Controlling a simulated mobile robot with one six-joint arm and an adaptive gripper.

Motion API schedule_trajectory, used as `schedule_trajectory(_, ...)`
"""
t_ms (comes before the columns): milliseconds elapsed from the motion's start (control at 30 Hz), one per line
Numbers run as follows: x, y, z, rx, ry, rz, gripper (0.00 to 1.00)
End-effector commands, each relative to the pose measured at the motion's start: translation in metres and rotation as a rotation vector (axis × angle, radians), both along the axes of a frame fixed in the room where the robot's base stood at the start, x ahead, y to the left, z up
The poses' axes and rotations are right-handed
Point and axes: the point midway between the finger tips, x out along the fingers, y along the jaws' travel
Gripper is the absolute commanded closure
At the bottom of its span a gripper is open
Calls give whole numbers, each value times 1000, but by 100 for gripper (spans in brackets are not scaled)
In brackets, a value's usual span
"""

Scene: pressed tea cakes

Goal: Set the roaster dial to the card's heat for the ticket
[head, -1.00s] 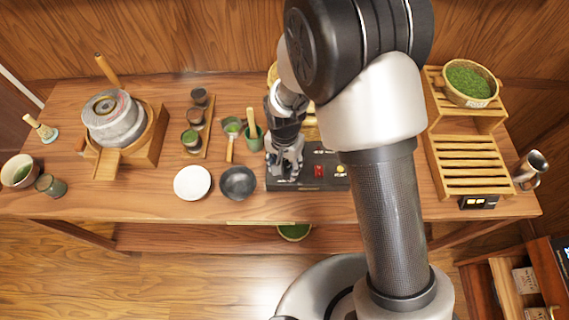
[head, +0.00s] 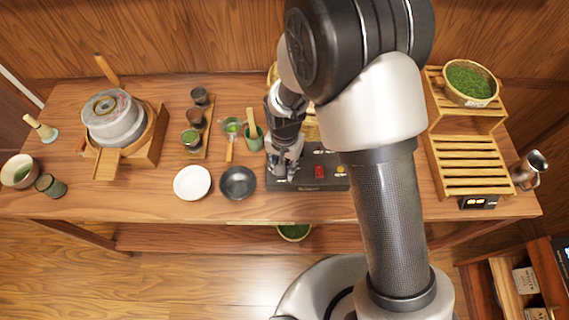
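The roaster's black control panel (head: 310,185) lies at the table's front, right of the dark bowl. A red switch (head: 319,172) and a yellow button (head: 341,169) show on it. My gripper (head: 281,175) points down over the panel's left end. The dial is not visible, and the gripper covers that part of the panel. I cannot tell whether the fingers are open or shut, or whether they touch anything. The roaster behind is mostly hidden by my arm. I cannot make out a heat card or ticket that I can read.
A white plate (head: 192,183) and a dark bowl (head: 238,182) sit left of the panel. A stone mill (head: 113,118) stands at the left. A slatted wooden rack (head: 468,165) and a metal jug (head: 530,170) are at the right. A green cup (head: 253,138) stands close to my gripper.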

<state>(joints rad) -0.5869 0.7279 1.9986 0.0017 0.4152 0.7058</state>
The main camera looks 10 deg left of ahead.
Motion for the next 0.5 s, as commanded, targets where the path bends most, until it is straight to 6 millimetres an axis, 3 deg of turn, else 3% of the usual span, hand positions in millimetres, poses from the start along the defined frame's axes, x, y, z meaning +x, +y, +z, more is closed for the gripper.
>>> schedule_trajectory(500, 0, 0, 0, 0, -1, 437, 96)
